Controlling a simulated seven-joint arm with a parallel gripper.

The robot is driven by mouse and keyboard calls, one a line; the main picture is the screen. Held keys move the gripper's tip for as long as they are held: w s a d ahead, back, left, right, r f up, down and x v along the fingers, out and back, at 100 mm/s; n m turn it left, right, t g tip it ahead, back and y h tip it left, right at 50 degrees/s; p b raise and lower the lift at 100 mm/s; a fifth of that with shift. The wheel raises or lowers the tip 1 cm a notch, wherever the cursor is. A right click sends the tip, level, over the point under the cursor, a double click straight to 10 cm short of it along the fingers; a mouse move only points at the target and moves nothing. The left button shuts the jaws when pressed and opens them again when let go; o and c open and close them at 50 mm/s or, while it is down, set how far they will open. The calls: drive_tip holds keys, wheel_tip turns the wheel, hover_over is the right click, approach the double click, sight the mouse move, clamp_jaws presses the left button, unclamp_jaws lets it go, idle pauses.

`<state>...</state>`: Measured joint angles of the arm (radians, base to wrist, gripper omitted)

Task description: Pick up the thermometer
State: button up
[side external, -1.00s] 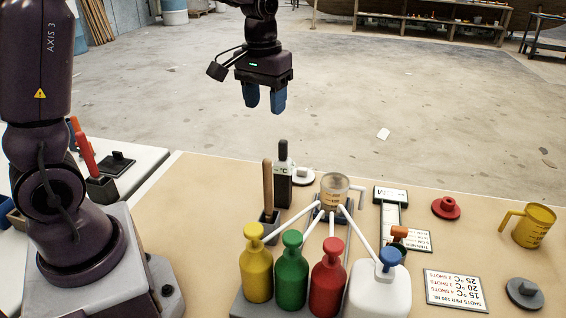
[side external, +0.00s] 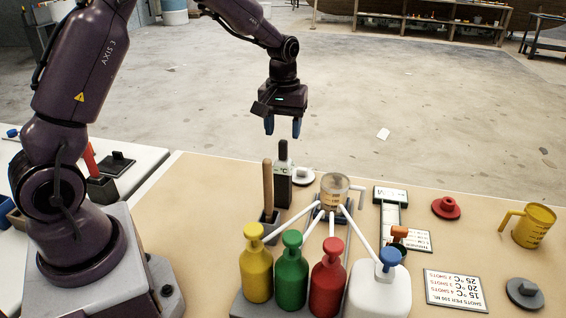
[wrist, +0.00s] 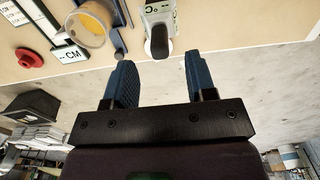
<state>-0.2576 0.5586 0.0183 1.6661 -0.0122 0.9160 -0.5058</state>
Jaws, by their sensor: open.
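The thermometer (side external: 283,176) is a dark upright device with a "°C" label, standing on the table behind the pump bottles. In the wrist view its dark rounded top and pale labelled face (wrist: 159,20) show ahead of the fingers, near the middle. My gripper (side external: 283,128) is open and empty, pointing down above and slightly behind the thermometer in the side view. In the wrist view my two blue fingers (wrist: 160,80) are spread apart with nothing between them. The gripper and thermometer are apart.
A wooden-handled tool (side external: 267,188) stands in a holder just left of the thermometer. A clear measuring cup (side external: 335,191) stands to its right. Yellow (side external: 256,272), green (side external: 291,270) and red (side external: 327,276) pump bottles and a white jug (side external: 379,292) stand in front.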

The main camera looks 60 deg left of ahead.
sight(283, 141)
wheel_tip(283, 141, down, 5)
drive_tip(key=shift+r, duration=0.2)
drive_tip(key=shift+c, duration=0.2)
clamp_jaws()
drive_tip(key=shift+r, duration=0.15)
